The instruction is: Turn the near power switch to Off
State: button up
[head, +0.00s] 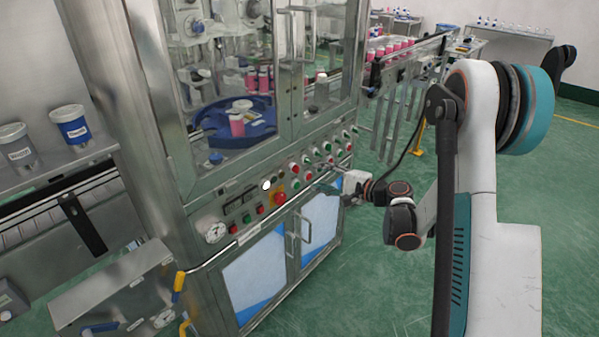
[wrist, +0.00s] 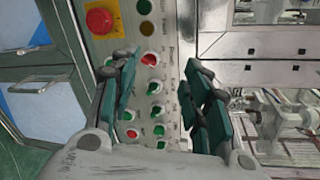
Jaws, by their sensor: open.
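The machine's control panel (head: 262,205) carries several red and green round controls in rows. In the wrist view, a red control with a white bar (wrist: 149,59) and a green one (wrist: 155,87) lie between my gripper's fingers. More red and green controls show lower down. The labels are too small to read, so I cannot tell which control is the near power switch or its setting. My gripper (wrist: 163,64) is open and empty, its two fingers apart in front of the panel. In the head view, my gripper (head: 326,189) is beside the panel's right part; contact cannot be told.
A red emergency-stop button (wrist: 100,19) sits near the gripper, also visible in the head view (head: 279,198). Cabinet doors with handles (head: 299,230) are below the panel. Green floor is open to the right.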

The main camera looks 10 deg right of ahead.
aim_at(297, 169)
jog(key=d+f+m+t, duration=0.2)
jog(key=d+f+m, duration=0.1)
jog(key=d+f, duration=0.15)
jog(key=a+b+x, duration=0.1)
jog(key=b+x, duration=0.1)
jog(key=x, duration=1.2)
jog(key=shift+s+y, duration=0.25)
jog(key=shift+y, duration=0.15)
jog(key=shift+r, duration=0.1)
jog(key=shift+a, duration=0.1)
grip_shut()
